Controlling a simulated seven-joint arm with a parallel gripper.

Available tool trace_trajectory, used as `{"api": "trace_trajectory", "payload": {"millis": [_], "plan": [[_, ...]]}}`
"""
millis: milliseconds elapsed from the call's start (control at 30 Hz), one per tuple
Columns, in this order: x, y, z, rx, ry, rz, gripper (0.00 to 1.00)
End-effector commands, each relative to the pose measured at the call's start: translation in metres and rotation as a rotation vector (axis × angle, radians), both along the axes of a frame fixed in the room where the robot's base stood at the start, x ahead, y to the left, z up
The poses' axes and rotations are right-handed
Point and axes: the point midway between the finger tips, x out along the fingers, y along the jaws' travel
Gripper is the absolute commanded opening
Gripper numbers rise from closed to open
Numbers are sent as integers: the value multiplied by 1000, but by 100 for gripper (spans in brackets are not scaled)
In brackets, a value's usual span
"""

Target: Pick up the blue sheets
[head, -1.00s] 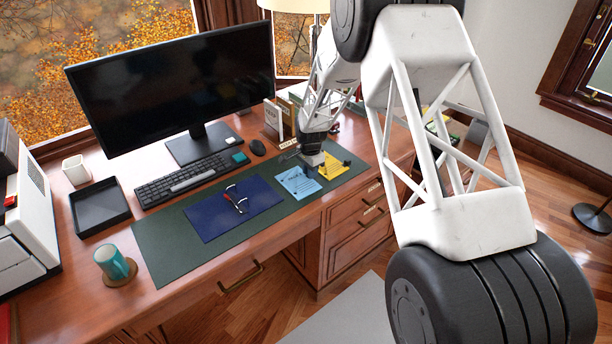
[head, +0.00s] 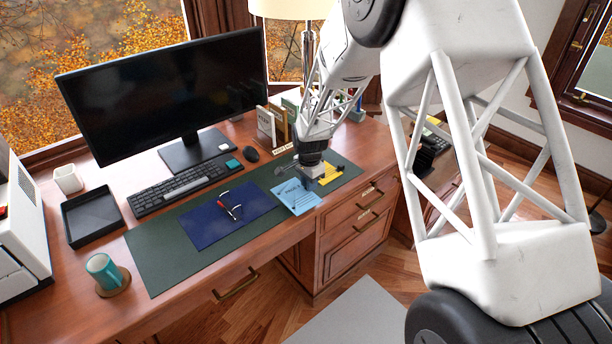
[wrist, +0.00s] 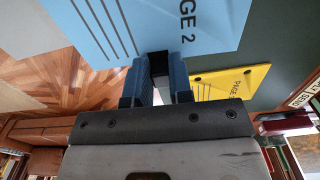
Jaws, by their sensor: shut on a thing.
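The blue sheets (head: 296,196), printed "PAGE 2" in the wrist view (wrist: 155,25), show near the right part of the dark green desk mat (head: 165,262). My gripper (head: 308,178) is at their upper right edge in the head view. In the wrist view my gripper (wrist: 158,82) is shut, with a small dark piece between its blue fingers at the edge of the sheets. The sheets appear raised above the mat, with floor showing past them. The sheets' gripped edge is partly hidden by the fingers.
A yellow sheet (head: 328,174) with a dark clip lies just right of the blue sheets. The keyboard (head: 180,188), monitor (head: 165,95) and books (head: 268,125) stand behind.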

Motion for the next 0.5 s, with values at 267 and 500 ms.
{"api": "trace_trajectory", "payload": {"millis": [267,500], "plan": [[-41,-14,4,0,0,0,0],[-64,-21,7,1,-1,0,0]]}}
